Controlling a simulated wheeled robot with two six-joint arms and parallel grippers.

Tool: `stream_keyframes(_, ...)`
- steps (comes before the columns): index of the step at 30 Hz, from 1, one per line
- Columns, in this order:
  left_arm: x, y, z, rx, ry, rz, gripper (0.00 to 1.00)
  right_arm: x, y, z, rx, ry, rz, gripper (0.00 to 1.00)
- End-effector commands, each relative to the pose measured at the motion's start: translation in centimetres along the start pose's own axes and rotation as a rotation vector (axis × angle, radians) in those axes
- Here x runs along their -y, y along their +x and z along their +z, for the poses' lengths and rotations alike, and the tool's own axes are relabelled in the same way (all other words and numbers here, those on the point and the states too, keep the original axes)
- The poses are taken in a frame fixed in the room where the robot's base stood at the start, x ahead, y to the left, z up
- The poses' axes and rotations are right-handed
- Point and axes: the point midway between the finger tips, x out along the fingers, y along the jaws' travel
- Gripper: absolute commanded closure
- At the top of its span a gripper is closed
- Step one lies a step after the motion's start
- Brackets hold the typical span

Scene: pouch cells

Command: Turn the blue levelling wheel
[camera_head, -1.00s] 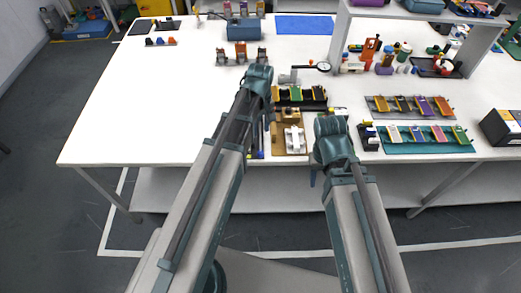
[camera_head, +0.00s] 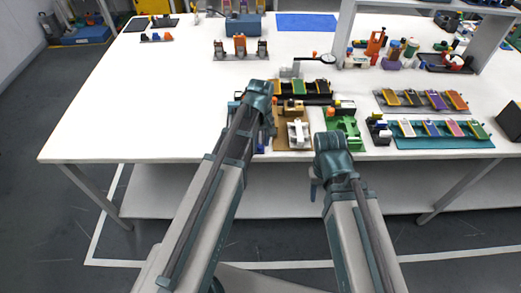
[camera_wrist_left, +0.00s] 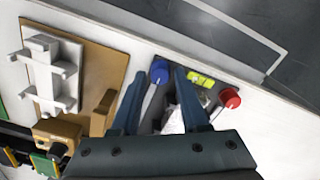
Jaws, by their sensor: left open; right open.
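The blue levelling wheel (camera_wrist_left: 159,71) is a round blue knob near the table's front edge in the left wrist view. It lies between the tips of my left gripper (camera_wrist_left: 160,77), whose two dark blue fingers are spread apart. I cannot tell whether either finger touches it. A red wheel (camera_wrist_left: 230,97) and a yellow-green spirit level (camera_wrist_left: 200,79) sit to its right on the same dark device. In the head view, my left wrist hides most of this device. My right gripper (camera_head: 314,182) hangs in front of the table edge, mostly hidden by its own wrist, with nothing seen in it.
A brown board (camera_wrist_left: 100,65) with a white fixture lies beside the device. A green fixture (camera_head: 343,125) and a teal tray (camera_head: 445,142) of coloured cells stand to the right. The left part of the white table (camera_head: 140,100) is clear.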

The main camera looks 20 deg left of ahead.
Motion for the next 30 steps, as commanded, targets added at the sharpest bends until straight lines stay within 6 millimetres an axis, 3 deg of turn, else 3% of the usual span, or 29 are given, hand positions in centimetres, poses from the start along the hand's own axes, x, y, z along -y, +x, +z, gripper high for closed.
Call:
stream_keyframes(2,0.0,0.76,0.0,0.0,0.0,0.0,0.55,0.07,0.76,-0.04,0.0,0.0,0.0,0.5)
stream_keyframes(11,0.0,0.7,-0.01,0.0,0.0,0.0,0.55,0.07,0.69,-0.04,0.0,0.0,0.0,0.5)
stream_keyframes(18,0.0,0.7,-0.01,0.0,0.0,0.0,0.99,0.07,0.7,-0.04,0.0,0.0,0.0,0.5)
stream_keyframes(30,0.0,0.71,-0.01,0.0,0.033,0.0,1.0,0.07,0.7,-0.04,0.0,0.0,0.0,0.5)
